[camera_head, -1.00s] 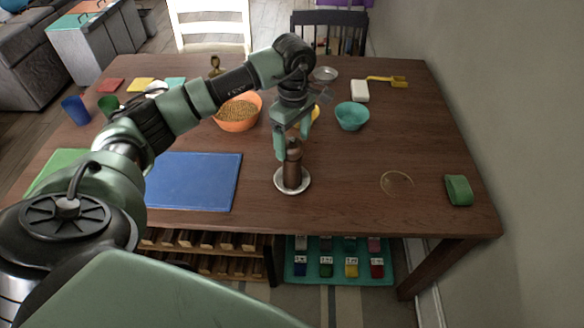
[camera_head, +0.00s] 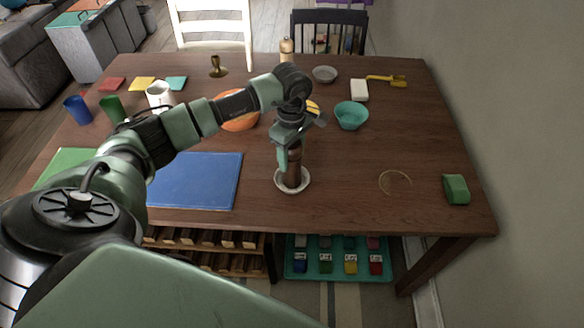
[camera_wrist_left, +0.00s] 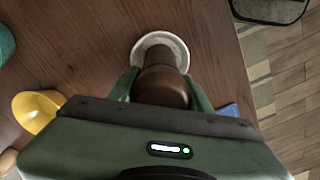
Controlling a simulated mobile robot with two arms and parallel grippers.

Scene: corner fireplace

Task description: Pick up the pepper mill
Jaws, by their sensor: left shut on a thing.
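The dark brown pepper mill (camera_head: 293,172) stands upright over a white saucer (camera_head: 306,183) near the table's front edge. My left gripper (camera_head: 290,157) reaches down from above and is shut on the mill, with its green fingers on either side of the body. In the left wrist view the mill (camera_wrist_left: 162,86) sits between the two fingers, with the saucer (camera_wrist_left: 176,43) around its foot. I see no clear gap between mill and saucer. My right gripper is not in view.
A blue mat (camera_head: 195,181) lies left of the saucer. An orange bowl (camera_head: 240,123) and a teal bowl (camera_head: 351,116) stand behind. A green block (camera_head: 456,189) lies at the right, beside a faint ring mark (camera_head: 396,182). The table between saucer and ring mark is clear.

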